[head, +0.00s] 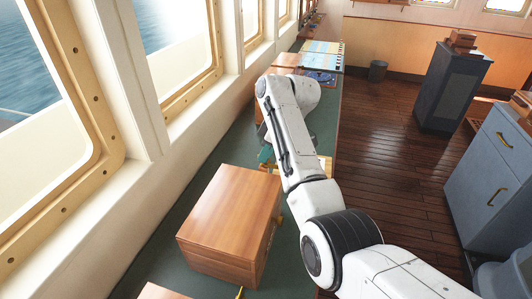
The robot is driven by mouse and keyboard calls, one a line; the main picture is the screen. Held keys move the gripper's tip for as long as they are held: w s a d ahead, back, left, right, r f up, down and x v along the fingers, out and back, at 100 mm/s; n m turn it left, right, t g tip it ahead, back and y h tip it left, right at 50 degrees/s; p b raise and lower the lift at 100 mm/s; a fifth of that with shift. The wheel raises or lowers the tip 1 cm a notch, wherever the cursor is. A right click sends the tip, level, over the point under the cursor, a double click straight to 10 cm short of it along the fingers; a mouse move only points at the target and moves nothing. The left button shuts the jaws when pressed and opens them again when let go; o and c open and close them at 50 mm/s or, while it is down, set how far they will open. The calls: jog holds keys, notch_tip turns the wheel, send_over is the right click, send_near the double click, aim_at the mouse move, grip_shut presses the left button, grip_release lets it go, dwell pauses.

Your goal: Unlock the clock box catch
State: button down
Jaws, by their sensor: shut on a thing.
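A closed wooden box (222,208) with a smooth lid stands on the green-topped counter in the head view. I cannot tell whether it is the clock box, and no catch shows clearly on it. My white arm comes in from the lower right and bends over the counter just beyond this box.
The green counter (200,160) runs along the windows. Another wooden box (160,292) is cut off at the bottom edge. A chart (322,50) lies at the far end. Blue-grey cabinets (495,160) stand at right. The wooden floor (385,140) between is clear.

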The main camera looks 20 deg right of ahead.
jog(key=c, duration=1.3)
grip_release()
jog(key=v, duration=1)
jog(key=shift+r, duration=0.4)
jog(key=shift+s+d, duration=0.1)
